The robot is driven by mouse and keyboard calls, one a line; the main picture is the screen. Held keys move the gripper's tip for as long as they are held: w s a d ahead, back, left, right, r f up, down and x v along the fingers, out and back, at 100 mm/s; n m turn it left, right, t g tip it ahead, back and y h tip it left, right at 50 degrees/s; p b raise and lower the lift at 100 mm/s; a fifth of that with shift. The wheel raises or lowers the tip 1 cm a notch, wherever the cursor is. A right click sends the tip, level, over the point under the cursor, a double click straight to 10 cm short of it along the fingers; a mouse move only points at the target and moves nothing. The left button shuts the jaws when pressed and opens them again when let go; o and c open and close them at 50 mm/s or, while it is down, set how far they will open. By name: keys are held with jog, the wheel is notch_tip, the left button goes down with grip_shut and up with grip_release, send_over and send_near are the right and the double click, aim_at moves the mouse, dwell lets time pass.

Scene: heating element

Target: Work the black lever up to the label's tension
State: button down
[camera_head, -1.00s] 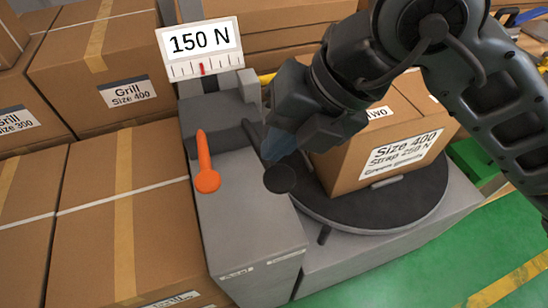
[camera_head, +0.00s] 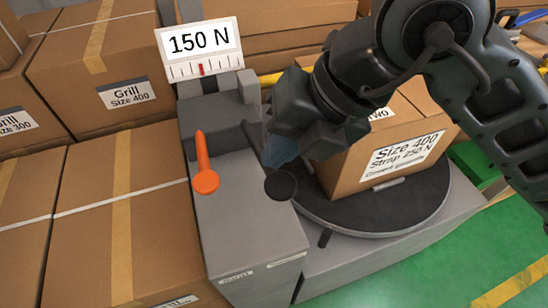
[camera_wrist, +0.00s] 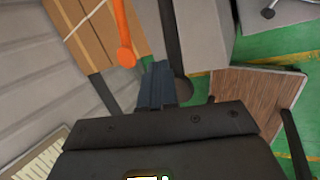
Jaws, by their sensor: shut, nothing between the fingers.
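The black lever shows its round knob (camera_head: 281,186) on the grey machine's right side, just below my gripper (camera_head: 279,152). My gripper is shut and empty, its bluish fingers tilted downward. In the wrist view the fingers (camera_wrist: 157,85) lie just left of the black lever's shaft (camera_wrist: 170,35); I cannot tell whether they touch. My arm hides part of the lever in the head view. The display (camera_head: 200,47) reads 150 N, with a red mark near the scale's middle. The box label (camera_head: 403,153) reads Size 400, Strap 250 N.
An orange lever (camera_head: 205,165) stands left of the black one; it also shows in the wrist view (camera_wrist: 124,40). The labelled box (camera_head: 350,168) rests on a dark round turntable (camera_head: 350,220). Stacked cartons (camera_head: 90,215) fill the left. Green floor (camera_head: 420,275) is open at lower right.

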aim_at(287, 179)
jog(key=shift+s+d+f+b, duration=0.1)
jog(key=shift+s+f+b, duration=0.25)
jog(key=shift+f+b, duration=0.4)
jog(key=shift+s+d+f+b, duration=0.1)
jog(key=shift+s+f+b, duration=0.25)
jog(key=shift+f+b, duration=0.35)
jog(key=shift+s+f+b, duration=0.35)
jog(key=shift+f+b, duration=0.25)
jog(key=shift+b, duration=0.25)
dwell(1.9)
jog(key=shift+w+d+f+b, duration=0.1)
jog(key=shift+f+b, duration=0.2)
jog(key=shift+b, duration=0.05)
dwell(0.4)
jog(key=shift+r, duration=0.1)
dwell(0.5)
jog(key=shift+w+a+r+p, duration=0.15)
jog(key=shift+w+r+p, duration=0.5)
jog(key=shift+r, duration=0.5)
jog(key=shift+w+a+r+p, duration=0.15)
jog(key=shift+w+r+p, duration=0.15)
jog(key=shift+r+p, duration=0.7)
jog(key=shift+w+a+r+p, duration=0.15)
jog(key=shift+w+r+p, duration=0.4)
jog(key=shift+r, duration=0.75)
